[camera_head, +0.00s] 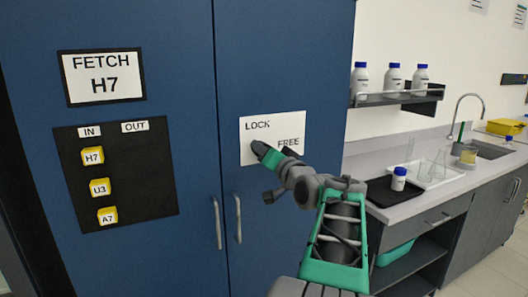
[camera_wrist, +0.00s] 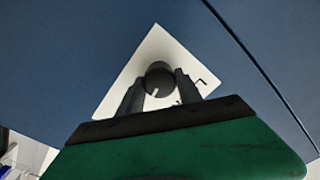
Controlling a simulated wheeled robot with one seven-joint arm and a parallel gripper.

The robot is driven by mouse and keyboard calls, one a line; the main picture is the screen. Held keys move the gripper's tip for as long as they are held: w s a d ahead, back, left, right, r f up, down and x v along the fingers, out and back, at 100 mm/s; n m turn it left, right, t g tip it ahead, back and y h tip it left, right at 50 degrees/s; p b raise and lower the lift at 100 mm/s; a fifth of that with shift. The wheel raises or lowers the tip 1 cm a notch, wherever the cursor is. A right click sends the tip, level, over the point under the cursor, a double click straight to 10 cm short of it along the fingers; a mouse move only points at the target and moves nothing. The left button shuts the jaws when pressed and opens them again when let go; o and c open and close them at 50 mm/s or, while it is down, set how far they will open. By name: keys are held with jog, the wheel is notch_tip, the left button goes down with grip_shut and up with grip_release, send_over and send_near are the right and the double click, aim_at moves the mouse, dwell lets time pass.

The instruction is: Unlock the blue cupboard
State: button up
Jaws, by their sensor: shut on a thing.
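The blue cupboard (camera_head: 285,60) has two tall doors with upright metal handles, and both doors look closed. On its right door is a white plate (camera_head: 289,122) marked LOCK at upper left and FREE at right; the plate also shows in the wrist view (camera_wrist: 158,42). A dark round knob (camera_wrist: 159,72) with a pale pointer mark sits on the plate. My gripper (camera_wrist: 160,84) is shut on the knob, one finger at each side. In the head view my gripper (camera_head: 264,153) reaches the plate and hides the knob, so I cannot tell its setting against the words.
The left door bears a FETCH H7 sign (camera_head: 103,77) and a black IN/OUT board (camera_head: 145,180) with yellow tags. At right, a counter (camera_head: 408,209) holds a black tray, a white tray with glassware and a sink. A shelf (camera_head: 398,98) with white bottles hangs above.

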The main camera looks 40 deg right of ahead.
jog(key=shift+m, duration=0.6)
jog(key=o, duration=1.4)
jog(key=shift+c, duration=0.2)
jog(key=b+v, duration=0.1)
jog(key=v, duration=0.6)
jog(key=shift+s+a, duration=0.2)
jog(key=shift+s, duration=0.15)
